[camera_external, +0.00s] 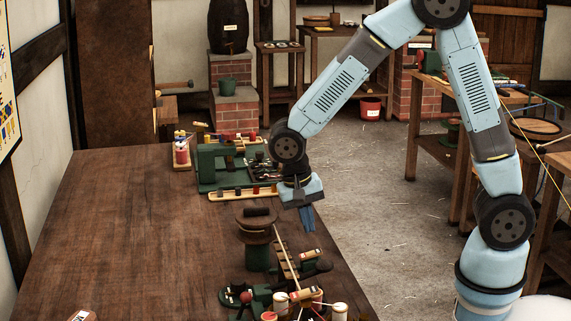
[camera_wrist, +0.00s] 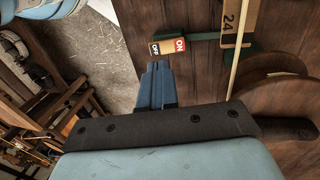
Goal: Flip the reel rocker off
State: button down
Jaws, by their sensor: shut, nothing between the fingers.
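The reel rocker (camera_wrist: 167,46) shows in the wrist view as a small block with a red ON half and a pale half with a dark OFF label. It sits at the end of a green bracket by the table edge. Which half is pressed in, I cannot tell. It appears in the external view (camera_external: 309,254) as a small pale and red block on the green fixture. My gripper (camera_wrist: 157,68) is shut and empty, its blue fingers pointing at the rocker near the OFF half. In the external view my gripper (camera_external: 308,225) hangs above the bench edge, apart from the rocker.
A wooden scale marked 24 (camera_wrist: 238,22) stands beside the rocker. A green post with a round wooden top (camera_external: 258,228) and several spools (camera_external: 338,311) are close by. A green machine (camera_external: 222,165) stands farther back.

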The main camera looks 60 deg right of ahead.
aim_at(311, 254)
jog(key=shift+x, duration=3.05)
jog(key=shift+s, duration=0.1)
jog(key=shift+s+d+f, duration=0.15)
jog(key=shift+f, duration=0.05)
jog(key=shift+w+a, duration=0.6)
jog(key=shift+a, duration=0.05)
jog(key=v, duration=1.4)
